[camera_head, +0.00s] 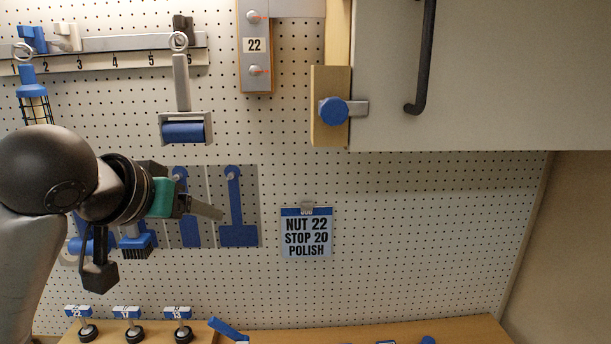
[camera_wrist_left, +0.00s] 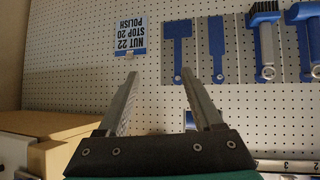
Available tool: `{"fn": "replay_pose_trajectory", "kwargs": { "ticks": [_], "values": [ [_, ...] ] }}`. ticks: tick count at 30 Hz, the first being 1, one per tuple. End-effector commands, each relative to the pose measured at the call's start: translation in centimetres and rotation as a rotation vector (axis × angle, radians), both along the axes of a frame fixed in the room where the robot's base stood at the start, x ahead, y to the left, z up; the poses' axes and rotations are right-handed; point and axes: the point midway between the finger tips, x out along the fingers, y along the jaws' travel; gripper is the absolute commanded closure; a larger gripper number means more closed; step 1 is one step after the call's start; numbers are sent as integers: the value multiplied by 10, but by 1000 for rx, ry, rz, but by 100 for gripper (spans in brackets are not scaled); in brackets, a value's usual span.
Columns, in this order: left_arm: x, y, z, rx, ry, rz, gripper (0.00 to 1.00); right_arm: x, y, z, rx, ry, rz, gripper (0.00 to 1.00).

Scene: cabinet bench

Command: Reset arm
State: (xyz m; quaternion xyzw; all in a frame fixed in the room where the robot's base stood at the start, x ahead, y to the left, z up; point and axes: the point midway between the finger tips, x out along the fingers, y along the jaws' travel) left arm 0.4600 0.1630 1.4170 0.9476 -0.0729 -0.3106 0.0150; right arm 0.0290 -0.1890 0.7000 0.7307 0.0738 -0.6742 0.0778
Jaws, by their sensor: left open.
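My left arm comes in from the left in the head view, and its gripper (camera_head: 207,208) is in front of the pegboard, level with the blue hanging tools. In the left wrist view the two fingers of the left gripper (camera_wrist_left: 160,82) are spread apart with nothing between them. My right gripper is in neither view.
A card reading "NUT 22 STOP 20 POLISH" (camera_head: 306,235) hangs on the pegboard. A grey cabinet door (camera_head: 490,75) with a black handle (camera_head: 423,60) is upper right. A blue knob (camera_head: 333,111) sits below left of it. Labelled parts (camera_head: 127,325) stand on the bench.

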Motion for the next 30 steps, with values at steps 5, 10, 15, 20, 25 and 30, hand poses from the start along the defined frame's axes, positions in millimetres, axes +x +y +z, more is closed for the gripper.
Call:
{"fn": "replay_pose_trajectory", "kwargs": {
  "ticks": [5,10,15,20,25,30],
  "values": [
    [-9,-13,-75,11,88,-42,33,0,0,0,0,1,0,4],
    [-29,-21,-139,23,163,-66,33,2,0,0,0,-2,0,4],
    [-59,-25,-199,39,244,-75,33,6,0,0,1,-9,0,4],
    [-97,-24,-251,61,328,-74,33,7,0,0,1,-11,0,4],
    [-146,-20,-298,96,423,-65,33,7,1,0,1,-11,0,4],
    [-191,-13,-329,135,506,-56,33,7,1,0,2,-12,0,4]
  ]
}}
